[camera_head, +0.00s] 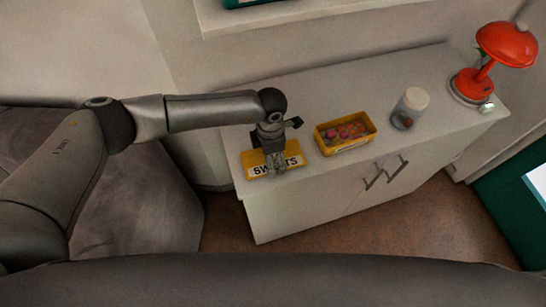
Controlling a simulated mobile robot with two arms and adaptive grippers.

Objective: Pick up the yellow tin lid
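The yellow tin lid (254,159), lettered "SWEETS", is at the left end of the white cabinet top. My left gripper (276,167) reaches down over the middle of the lid and hides some of its letters. From this view I cannot tell whether its fingers are open or shut on the lid, or whether the lid is clear of the surface. My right gripper is not in view.
On the white cabinet (340,100), an open yellow tin (345,147) with pink and red sweets stands right of the lid. Beyond it are a white-capped jar (410,106) and a red lamp (505,46). The cabinet top behind the tin is clear.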

